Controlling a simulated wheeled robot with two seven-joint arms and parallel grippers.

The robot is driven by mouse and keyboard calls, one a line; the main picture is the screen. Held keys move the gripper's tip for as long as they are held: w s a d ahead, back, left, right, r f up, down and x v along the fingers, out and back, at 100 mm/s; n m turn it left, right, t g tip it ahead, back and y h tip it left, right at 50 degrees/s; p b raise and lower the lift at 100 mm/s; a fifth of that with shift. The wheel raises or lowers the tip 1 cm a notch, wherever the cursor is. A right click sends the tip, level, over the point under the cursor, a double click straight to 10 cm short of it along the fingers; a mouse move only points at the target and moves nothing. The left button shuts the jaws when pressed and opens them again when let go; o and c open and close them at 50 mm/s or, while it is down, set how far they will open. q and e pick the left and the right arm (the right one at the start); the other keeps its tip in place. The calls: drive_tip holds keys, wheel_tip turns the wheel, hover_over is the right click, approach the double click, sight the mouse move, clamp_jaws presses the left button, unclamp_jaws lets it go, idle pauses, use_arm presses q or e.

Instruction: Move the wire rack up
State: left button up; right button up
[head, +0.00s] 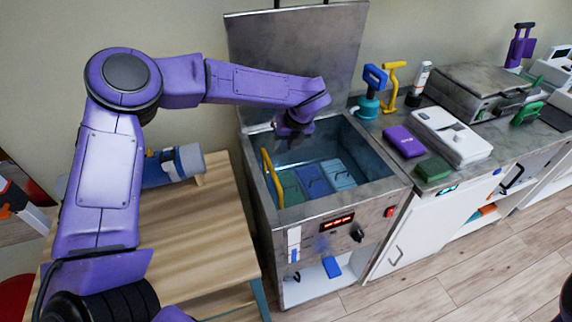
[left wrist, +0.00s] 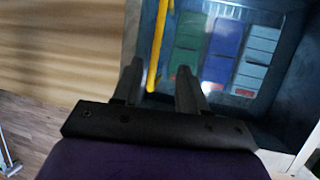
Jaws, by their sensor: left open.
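The wire rack shows mainly as a yellow handle (head: 268,178) at the left inside wall of an open metal tank (head: 290,217). In the tank lie a green pack (head: 291,187), a blue pack (head: 313,180) and a light blue pack (head: 338,174); the rack's wires are too faint to tell. My left gripper (head: 292,140) hangs over the tank's back left part. In the left wrist view its fingers (left wrist: 160,72) are apart, with the yellow handle (left wrist: 158,42) showing between them in the picture. I cannot tell how far the handle is from them. My right gripper is out of view.
The tank's lid (head: 300,55) stands open behind it. A wooden table (head: 190,240) stands left of the tank.

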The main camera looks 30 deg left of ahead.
sight(271, 166)
use_arm(q)
drive_tip(key=f, duration=0.1)
drive_tip(key=s+a+f, duration=0.1)
drive_tip(key=s+f, duration=0.1)
drive_tip(key=shift+s+a+f+p, duration=0.2)
drive_tip(key=shift+a+p, duration=0.1)
drive_tip(key=x, duration=0.2)
drive_tip(key=w+p+x, duration=0.1)
drive_tip(key=x, duration=0.4)
drive_tip(key=shift+w+f, duration=0.25)
drive_tip(key=shift+w, duration=0.05)
drive_tip(key=shift+w+d+f, duration=0.1)
drive_tip(key=shift+c, duration=0.5)
drive_tip(key=shift+w, duration=0.1)
drive_tip(key=c, duration=0.5)
clamp_jaws()
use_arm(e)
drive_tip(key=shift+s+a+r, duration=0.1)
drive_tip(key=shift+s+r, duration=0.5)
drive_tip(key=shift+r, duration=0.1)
